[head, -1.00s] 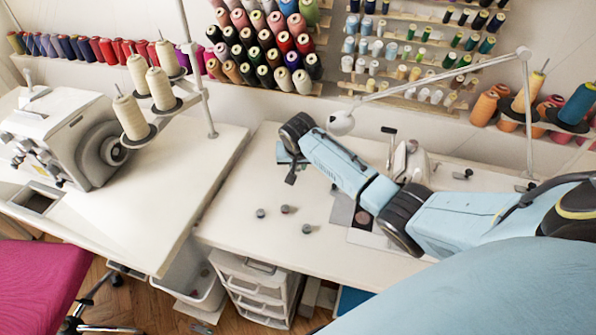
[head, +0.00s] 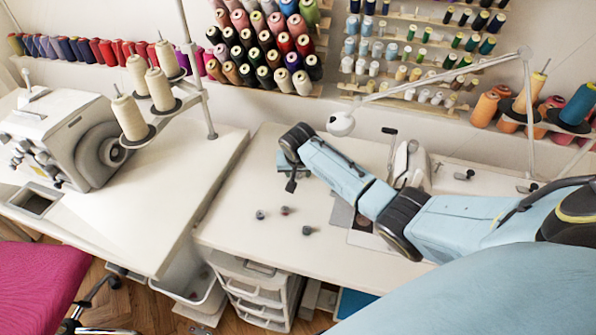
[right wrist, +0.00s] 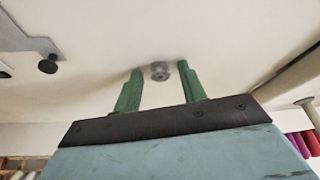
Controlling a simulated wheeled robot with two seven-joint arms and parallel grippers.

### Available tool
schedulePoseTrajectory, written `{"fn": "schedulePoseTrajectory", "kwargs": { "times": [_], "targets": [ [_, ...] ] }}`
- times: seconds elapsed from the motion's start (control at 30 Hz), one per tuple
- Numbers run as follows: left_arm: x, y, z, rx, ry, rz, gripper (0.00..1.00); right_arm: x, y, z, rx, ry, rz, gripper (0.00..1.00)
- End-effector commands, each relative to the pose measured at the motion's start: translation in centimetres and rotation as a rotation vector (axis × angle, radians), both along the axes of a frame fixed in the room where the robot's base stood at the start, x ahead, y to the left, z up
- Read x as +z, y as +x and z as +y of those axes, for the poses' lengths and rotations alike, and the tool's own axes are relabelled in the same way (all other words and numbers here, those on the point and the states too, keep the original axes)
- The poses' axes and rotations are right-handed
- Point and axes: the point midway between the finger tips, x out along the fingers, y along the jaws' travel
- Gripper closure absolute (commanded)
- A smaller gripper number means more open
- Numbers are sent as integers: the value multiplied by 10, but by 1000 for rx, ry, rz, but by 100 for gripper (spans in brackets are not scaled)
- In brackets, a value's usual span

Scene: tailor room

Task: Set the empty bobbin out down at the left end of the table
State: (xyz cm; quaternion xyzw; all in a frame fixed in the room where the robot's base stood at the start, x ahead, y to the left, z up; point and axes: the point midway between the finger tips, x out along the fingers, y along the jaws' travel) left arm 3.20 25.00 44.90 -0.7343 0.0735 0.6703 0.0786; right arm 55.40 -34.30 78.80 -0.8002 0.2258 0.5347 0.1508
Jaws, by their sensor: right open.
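Three small bobbins stand on the white table in the head view: a grey one at left (head: 260,214), a darker one in the middle (head: 285,210) and a grey one nearest the front (head: 307,230). I cannot tell which is empty. My right gripper (head: 291,185) is low over the table's left part, behind these bobbins. In the right wrist view its two green fingers (right wrist: 155,85) are apart, with a small grey bobbin (right wrist: 160,71) between their tips. I cannot tell whether they touch it. My left gripper is not in view.
The white table's left edge (head: 222,195) borders a second table with an overlock machine (head: 75,135) and cone stand. A sewing machine (head: 410,165) stands to the right, partly behind my arm. Thread racks line the wall. The table's front left is clear.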

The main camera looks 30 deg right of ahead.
Motion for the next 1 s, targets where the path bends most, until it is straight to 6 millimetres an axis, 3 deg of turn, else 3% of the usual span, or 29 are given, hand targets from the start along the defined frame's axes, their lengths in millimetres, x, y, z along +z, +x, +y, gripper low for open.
{"fn": "schedulePoseTrajectory", "kwargs": {
  "times": [0.27, 0.73, 1.0],
  "targets": [
    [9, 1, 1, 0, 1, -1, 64, 20, -4, 3, 2, 0, -2, 59],
    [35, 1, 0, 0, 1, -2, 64, 101, -33, 21, 0, 0, -2, 59],
    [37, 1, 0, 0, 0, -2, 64, 116, -39, 24, -1, 0, -1, 59]
  ]
}}
